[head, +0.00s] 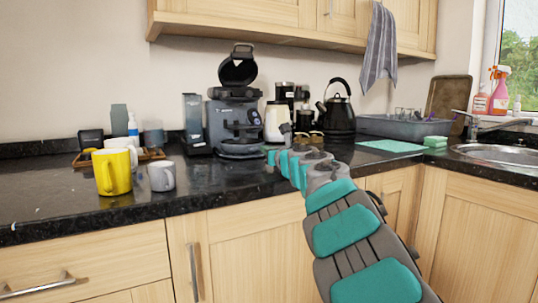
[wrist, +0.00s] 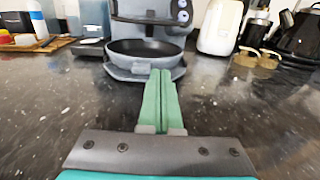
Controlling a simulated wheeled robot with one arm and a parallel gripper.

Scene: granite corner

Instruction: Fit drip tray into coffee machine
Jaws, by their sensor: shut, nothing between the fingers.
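The coffee machine (head: 232,112) is dark grey and stands at the back of the counter with its top lid raised. A round dark drip tray (wrist: 142,49) sits at the machine's foot, below its spout, over a grey base; it also shows in the head view (head: 240,147). I cannot tell whether it is fully seated. My gripper (head: 272,157) is shut and empty, low over the counter in front of the machine. In the wrist view its teal fingers (wrist: 160,75) are pressed together and point at the tray's front edge. Whether they touch it is unclear.
A yellow mug (head: 112,174) and a grey mug (head: 162,176) stand at left. A cream canister (head: 277,122) and a black kettle (head: 338,110) stand right of the machine. Small brass-coloured items (wrist: 257,58) lie near the canister. The counter's front is clear.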

